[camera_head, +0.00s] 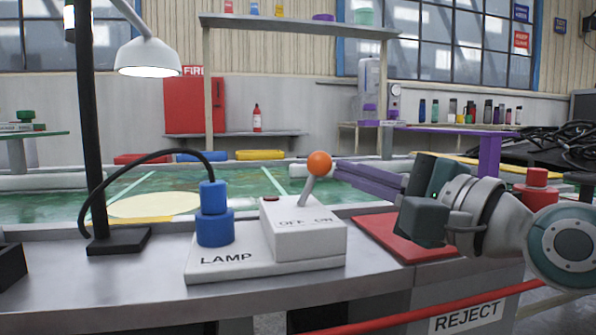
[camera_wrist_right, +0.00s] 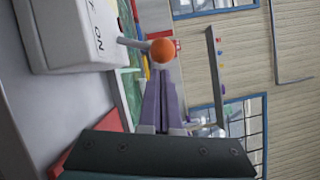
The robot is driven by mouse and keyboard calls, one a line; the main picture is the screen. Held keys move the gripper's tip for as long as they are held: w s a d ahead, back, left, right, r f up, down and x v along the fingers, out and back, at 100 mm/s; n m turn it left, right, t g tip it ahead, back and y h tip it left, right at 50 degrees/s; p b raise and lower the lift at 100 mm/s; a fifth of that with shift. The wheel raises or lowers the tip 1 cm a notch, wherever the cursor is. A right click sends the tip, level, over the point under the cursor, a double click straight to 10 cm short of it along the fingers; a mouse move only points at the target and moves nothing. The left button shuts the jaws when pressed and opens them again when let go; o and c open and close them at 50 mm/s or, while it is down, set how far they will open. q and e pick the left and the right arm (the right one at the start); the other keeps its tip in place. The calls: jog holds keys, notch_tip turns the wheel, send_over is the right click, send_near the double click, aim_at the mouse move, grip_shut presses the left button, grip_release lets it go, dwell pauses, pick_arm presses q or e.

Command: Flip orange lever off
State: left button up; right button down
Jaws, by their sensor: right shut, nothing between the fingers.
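The orange lever (camera_head: 319,163) has a round orange knob on a grey stick and leans right, toward the ON side of the white switch box (camera_head: 303,235) marked OFF and ON. My right gripper (camera_head: 339,171) comes in from the right with its purple fingers shut and nothing between them. Its tips are just right of the knob, very close; I cannot tell if they touch. In the right wrist view, the orange knob (camera_wrist_right: 163,50) is just beyond the tips of the shut fingers (camera_wrist_right: 160,75). My left gripper is not in view.
A blue plug (camera_head: 214,215) with a black cable stands on the LAMP base, left of the switch. The lamp head (camera_head: 149,57) has a bright underside. A red mat (camera_head: 400,245) lies under my right gripper. A red button (camera_head: 537,178) is at the right.

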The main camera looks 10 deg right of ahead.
jog(key=shift+a+r+n+g+p, duration=0.4)
jog(key=shift+r+n+p, duration=0.4)
jog(key=shift+p, duration=1.2)
jog(key=a+n+p, duration=0.1)
jog(key=n+p, duration=0.1)
jog(key=p, duration=0.3)
jog(key=a+r+n+g+h+p, duration=0.1)
jog(key=n+p, duration=0.1)
jog(key=p, duration=0.2)
jog(key=a+r+n+g+h+p, duration=0.1)
jog(key=n+p, duration=0.1)
jog(key=p, duration=0.3)
jog(key=shift+s+a+r+p, duration=0.1)
jog(key=shift+a+r+p, duration=0.05)
jog(key=shift+a+p, duration=0.2)
jog(key=shift+a+f+n+h+p, duration=0.2)
jog(key=shift+a+n+h+p, duration=0.25)
jog(key=shift+n+p, duration=0.4)
jog(key=shift+f, duration=0.1)
